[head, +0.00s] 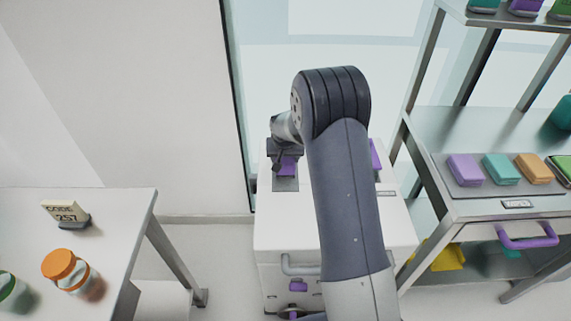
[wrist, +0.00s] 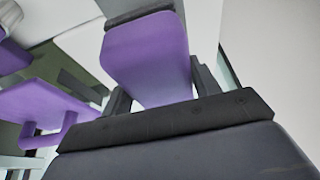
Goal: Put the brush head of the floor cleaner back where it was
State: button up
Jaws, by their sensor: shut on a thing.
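My gripper (head: 283,155) is at the far left part of the white cabinet-like unit (head: 285,232), low over its top. It is shut on a purple block (head: 287,166); in the wrist view this purple block (wrist: 147,62) has a dark grey layer along its far end and sits between the two dark fingers. I take it to be the brush head, though its underside is hidden. A grey plate (head: 286,184) lies on the unit's top just below the block; whether they touch I cannot tell. Another purple part (head: 376,155) shows right of my arm, partly hidden.
A metal shelf (head: 430,135) on the right holds a tray with purple (head: 466,169), teal (head: 500,168) and orange (head: 533,167) blocks. A table (head: 120,205) on the left bears a code sign (head: 66,213) and an orange-lidded jar (head: 66,268). A glass panel stands behind the unit.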

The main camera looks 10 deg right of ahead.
jog(key=shift+f, duration=1.7)
jog(key=shift+f, duration=0.15)
jog(key=o, duration=0.9)
jog(key=shift+o, duration=0.2)
jog(key=shift+r, duration=0.25)
jog(key=v, duration=1.1)
jog(key=shift+s+r+b, duration=0.2)
jog(key=shift+r+b, duration=0.1)
jog(key=shift+r, duration=0.05)
